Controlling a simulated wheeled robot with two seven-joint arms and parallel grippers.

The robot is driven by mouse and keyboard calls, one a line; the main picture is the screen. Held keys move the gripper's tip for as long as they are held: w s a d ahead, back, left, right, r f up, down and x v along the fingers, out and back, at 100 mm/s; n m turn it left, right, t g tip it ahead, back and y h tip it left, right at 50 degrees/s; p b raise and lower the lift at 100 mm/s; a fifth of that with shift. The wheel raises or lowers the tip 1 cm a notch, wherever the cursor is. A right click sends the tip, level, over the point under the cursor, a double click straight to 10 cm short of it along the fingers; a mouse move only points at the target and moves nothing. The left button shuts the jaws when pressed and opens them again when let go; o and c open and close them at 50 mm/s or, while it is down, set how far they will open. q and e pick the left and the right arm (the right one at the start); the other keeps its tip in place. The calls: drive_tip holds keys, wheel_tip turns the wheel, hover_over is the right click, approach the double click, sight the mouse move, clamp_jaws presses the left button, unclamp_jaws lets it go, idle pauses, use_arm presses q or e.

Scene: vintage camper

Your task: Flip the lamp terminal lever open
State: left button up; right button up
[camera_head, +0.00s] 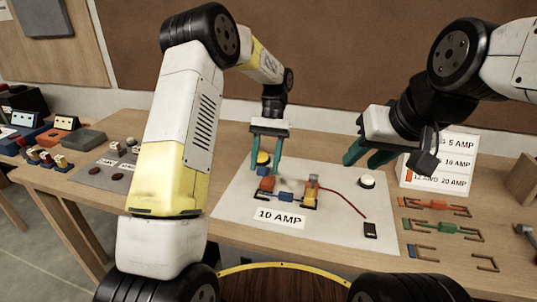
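A pale mat (235,212) on the workbench holds a small circuit. A terminal with an orange upright lever (312,186) stands at the circuit's right end, with a red wire (340,195) beside it. A red-orange terminal (266,186) stands at the left end. A blue piece (287,197) lies between them. The frame does not label which is the lamp terminal. A white dome lamp (367,181) sits to the right. My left gripper (265,168) is open, its teal fingers on either side of a yellow-topped blue piece (263,158). My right gripper (363,160) looks open and empty above the lamp.
A "10 AMP" label (280,217) lies in front of the circuit. A black block (370,230) is at the wire's end. An amp chart (438,163) stands at the right, behind several coloured fuse pieces (439,228). A grey mat (104,175) with small parts is at the left.

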use_arm(q)
drive_tip(key=a+v, duration=0.1)
drive_tip(key=v, duration=0.6)
drive_tip(key=shift+w+d+r, duration=0.25)
drive_tip(key=shift+w+d, duration=0.05)
drive_tip(key=shift+d, duration=0.25)
